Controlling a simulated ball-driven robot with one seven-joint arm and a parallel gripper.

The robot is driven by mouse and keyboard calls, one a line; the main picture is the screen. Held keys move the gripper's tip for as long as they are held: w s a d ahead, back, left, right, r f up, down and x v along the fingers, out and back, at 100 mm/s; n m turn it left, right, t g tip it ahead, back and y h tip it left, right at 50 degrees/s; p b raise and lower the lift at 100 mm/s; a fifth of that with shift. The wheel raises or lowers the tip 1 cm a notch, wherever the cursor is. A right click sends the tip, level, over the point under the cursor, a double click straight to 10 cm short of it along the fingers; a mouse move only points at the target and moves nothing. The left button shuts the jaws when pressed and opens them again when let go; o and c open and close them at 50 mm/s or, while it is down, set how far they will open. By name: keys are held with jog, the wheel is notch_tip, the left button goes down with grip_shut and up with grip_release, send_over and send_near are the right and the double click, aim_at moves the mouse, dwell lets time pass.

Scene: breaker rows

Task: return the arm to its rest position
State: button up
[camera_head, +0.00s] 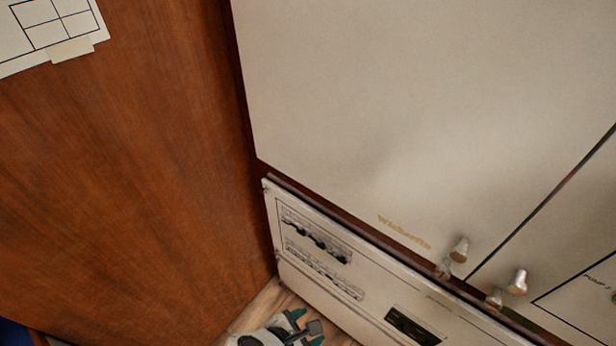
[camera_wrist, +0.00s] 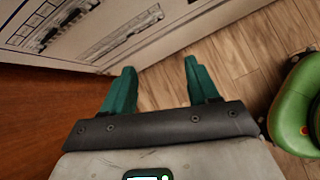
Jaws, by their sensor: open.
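My gripper (camera_head: 308,330) shows at the bottom of the head view, low in front of the white breaker panel (camera_head: 300,268). In the wrist view my gripper (camera_wrist: 160,85) has its two green fingers spread apart with nothing between them. Wood floor lies beyond the fingertips, and the lower part of the panel (camera_wrist: 130,20) is close ahead of them. The breaker rows (camera_head: 318,238) on the panel are apart from the fingers. Most of my arm is out of the head view.
A brown wooden wall (camera_head: 120,190) stands close on the left, with a taped paper sheet (camera_head: 50,30). Large cream cabinet doors (camera_head: 400,110) with round metal knobs (camera_head: 459,249) are above the panel.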

jog(key=s+d+r+m+g+y, duration=0.1)
jog(key=s+d+m, duration=0.3)
jog(key=d+m, duration=0.4)
jog(key=s+d+r+m+g+y, duration=0.2)
jog(key=s+d+m, duration=0.3)
jog(key=d+m, duration=0.3)
jog(key=s+d+r+m+g+y, duration=0.1)
jog(key=s+d+m+y, duration=0.1)
jog(key=s+d+m, duration=0.3)
jog(key=d+m, duration=0.4)
jog(key=d, duration=0.3)
jog(key=shift+r+y, duration=0.3)
jog(key=shift+a, duration=0.1)
